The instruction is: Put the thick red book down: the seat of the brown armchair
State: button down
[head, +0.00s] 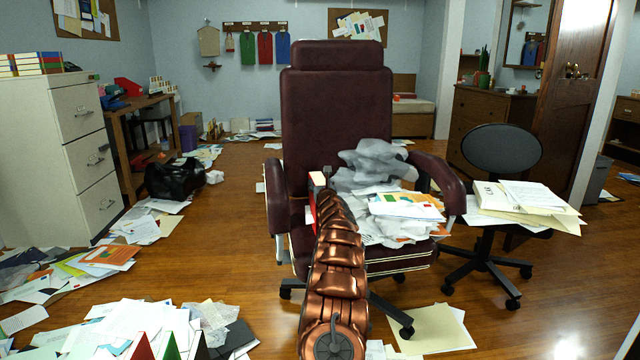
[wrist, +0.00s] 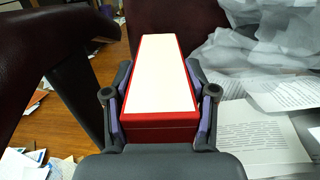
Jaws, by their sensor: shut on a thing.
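The thick red book (wrist: 162,128) is held between the two fingers of my gripper (wrist: 159,105) in the wrist view, its pale page side facing the camera. In the head view the book (head: 317,180) shows only in part above my copper-coloured arm, in front of the chair's backrest. The brown armchair (head: 337,110) faces me, with its seat (head: 400,258) largely covered by loose papers and crumpled grey sheets. The book is over the left part of the seat, near the left armrest (head: 277,196). My arm hides whether it touches the seat.
Crumpled grey paper (head: 375,165) and printed sheets (head: 405,206) fill the seat's right side. A black office chair (head: 500,150) bearing papers (head: 520,195) stands at the right. A white filing cabinet (head: 85,150) stands at the left. Papers litter the floor; bare wood shows left of the armchair.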

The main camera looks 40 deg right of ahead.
aim_at(321, 184)
jog(key=shift+r, duration=0.25)
jog(key=shift+c, duration=1.2)
grip_release()
jog(key=shift+f, duration=0.15)
jog(key=shift+s+a, duration=0.1)
jog(key=shift+a, duration=0.05)
jog(key=shift+v, duration=0.95)
jog(key=shift+s+a, duration=0.35)
jog(key=shift+v, duration=0.85)
jog(key=v, duration=0.7)
